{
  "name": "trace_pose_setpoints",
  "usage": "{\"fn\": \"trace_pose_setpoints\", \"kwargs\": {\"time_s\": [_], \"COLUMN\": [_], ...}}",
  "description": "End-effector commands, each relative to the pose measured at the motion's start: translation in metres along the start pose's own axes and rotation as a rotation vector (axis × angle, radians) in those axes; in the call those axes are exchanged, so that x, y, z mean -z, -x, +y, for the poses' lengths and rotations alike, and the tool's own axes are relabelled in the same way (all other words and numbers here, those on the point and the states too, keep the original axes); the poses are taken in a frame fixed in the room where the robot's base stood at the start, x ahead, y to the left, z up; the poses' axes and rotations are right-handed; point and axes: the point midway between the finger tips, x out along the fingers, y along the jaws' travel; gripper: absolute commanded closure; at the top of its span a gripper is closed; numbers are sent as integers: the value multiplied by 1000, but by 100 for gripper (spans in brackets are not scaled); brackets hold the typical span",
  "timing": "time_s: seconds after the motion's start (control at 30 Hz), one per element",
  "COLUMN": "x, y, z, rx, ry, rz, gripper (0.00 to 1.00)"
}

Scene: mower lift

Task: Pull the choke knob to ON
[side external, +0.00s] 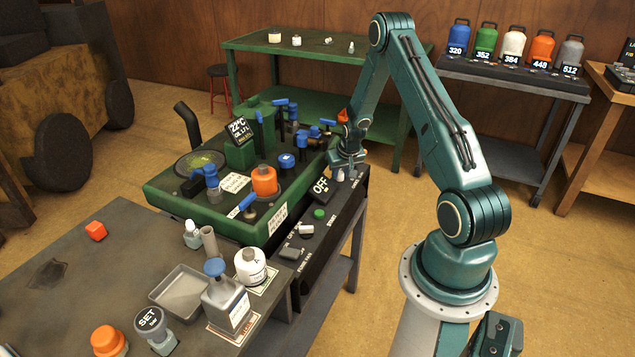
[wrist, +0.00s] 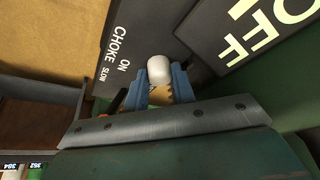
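The choke knob is a small white cylinder (wrist: 159,70), in the wrist view beside the printed words CHOKE, ON and SLOW on a black panel (wrist: 133,50). My gripper (wrist: 160,82) has its blue fingers on either side of the knob. The gaps are very narrow, and I cannot tell whether both fingers touch it. In the side view my gripper (side external: 344,166) is low over the far end of the black control panel (side external: 322,222), and the white knob (side external: 340,176) shows just under it. A sign reading OFF (side external: 320,187) stands beside it.
A green engine deck (side external: 165,205) with blue valves and an orange cap (side external: 264,181) lies left of the panel. A green button (side external: 319,214) and a grey switch (side external: 290,252) are nearer on the panel. A grey bench (side external: 60,260) holds bottles.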

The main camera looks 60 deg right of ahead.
Motion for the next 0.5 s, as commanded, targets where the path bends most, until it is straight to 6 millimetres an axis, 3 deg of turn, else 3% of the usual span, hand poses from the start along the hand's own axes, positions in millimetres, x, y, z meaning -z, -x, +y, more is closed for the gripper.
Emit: {"fn": "trace_pose_setpoints", "kwargs": {"time_s": [0.27,0.5], "x": [-2,-20], "y": [1,9], "z": [3,22], "rx": [0,0], "ry": [-1,-3], "rz": [0,-1], "gripper": [100,100]}}
